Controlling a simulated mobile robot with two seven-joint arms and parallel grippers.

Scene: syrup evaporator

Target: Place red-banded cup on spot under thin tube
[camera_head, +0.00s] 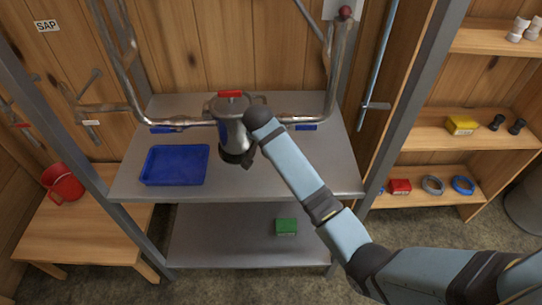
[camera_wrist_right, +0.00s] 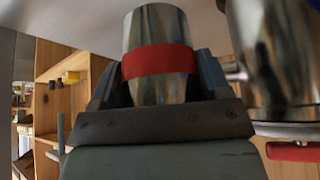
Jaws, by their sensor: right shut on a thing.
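The red-banded cup (camera_wrist_right: 150,32) is shiny metal with a wide red band. In the right wrist view it sits between the two fingers of my right gripper (camera_wrist_right: 157,82), which is shut on it at the band. In the head view my right arm reaches to the metal vessel in the middle, and I cannot pick the cup out there. Thin metal tubes run down on the left (camera_head: 117,65) and the right (camera_head: 308,22) of the vessel. Blue patches lie on the shelf at the back left (camera_head: 160,129) and back right (camera_head: 306,127). My left gripper is not in view.
The metal vessel (camera_head: 215,108) with a red top stands close to my right gripper; it also shows beside the cup in the wrist view (camera_wrist_right: 270,60). A blue tray (camera_head: 175,181) lies on the grey shelf (camera_head: 130,187). The shelf's front right is clear. Grey posts flank it.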

